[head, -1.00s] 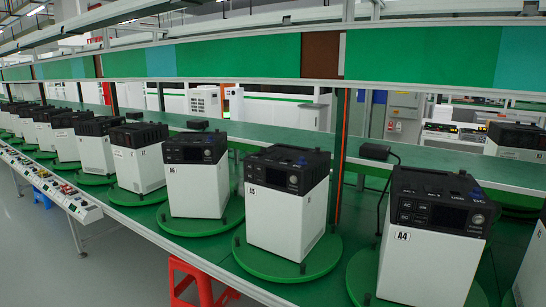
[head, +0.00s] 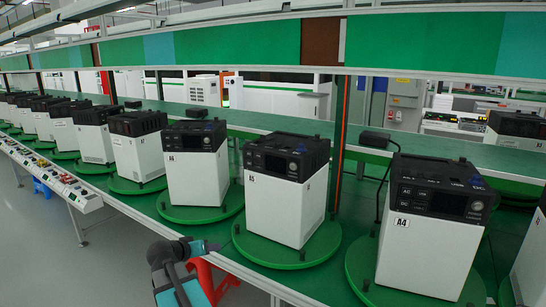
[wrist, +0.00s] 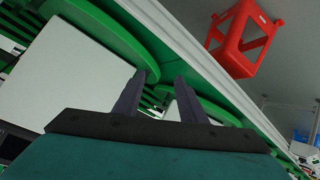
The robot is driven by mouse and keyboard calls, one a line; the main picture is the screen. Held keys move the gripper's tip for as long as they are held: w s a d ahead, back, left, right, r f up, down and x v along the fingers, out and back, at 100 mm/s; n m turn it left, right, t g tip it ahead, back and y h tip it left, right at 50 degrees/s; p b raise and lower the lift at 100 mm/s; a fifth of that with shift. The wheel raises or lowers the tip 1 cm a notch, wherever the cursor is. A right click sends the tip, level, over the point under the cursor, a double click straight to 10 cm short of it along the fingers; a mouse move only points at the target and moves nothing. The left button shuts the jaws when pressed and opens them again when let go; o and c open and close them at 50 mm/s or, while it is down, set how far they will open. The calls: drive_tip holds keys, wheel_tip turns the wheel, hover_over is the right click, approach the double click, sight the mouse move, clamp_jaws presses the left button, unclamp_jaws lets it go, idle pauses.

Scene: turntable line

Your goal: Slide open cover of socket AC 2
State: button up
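White power units with black tops stand on green turntables. Unit A4 (head: 428,245) is at the right, unit A5 (head: 285,205) in the middle, and another unit (head: 196,175) left of it. Their black tops carry panels and blue parts; the socket AC 2 and its cover are too small to make out. My gripper (head: 210,246) is low at the line's front edge, left of unit A5 and apart from it. In the wrist view my gripper (wrist: 162,78) has its two dark fingers apart with nothing between them. A white unit side (wrist: 65,90) shows left of them.
A red stool (wrist: 243,38) stands on the floor by the line; it also shows behind my arm in the head view (head: 208,277). A black box (head: 374,140) with a cable sits behind unit A4. A control panel rail (head: 50,177) runs along the left. Grey floor is open at the front left.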

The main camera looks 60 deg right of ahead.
drive_tip(key=s+d+r+m+h, duration=0.2)
drive_tip(key=d+r, duration=0.2)
drive_tip(key=r, duration=0.5)
drive_tip(key=s+d+r+m+h, duration=0.2)
drive_tip(key=d+r, duration=0.3)
drive_tip(key=r, duration=0.5)
drive_tip(key=m+g+h, duration=0.2)
drive_tip(key=m+h, duration=0.1)
approach(271, 148)
wheel_tip(271, 148, up, 2)
drive_tip(key=a, duration=0.2)
drive_tip(key=shift+d, duration=0.15)
drive_tip(key=d+p, duration=0.2)
drive_tip(key=d, duration=1)
drive_tip(key=shift+w+r, duration=0.1)
drive_tip(key=shift+d+p, duration=0.35)
drive_tip(key=shift+d, duration=0.4)
drive_tip(key=shift+c, duration=0.3)
clamp_jaws()
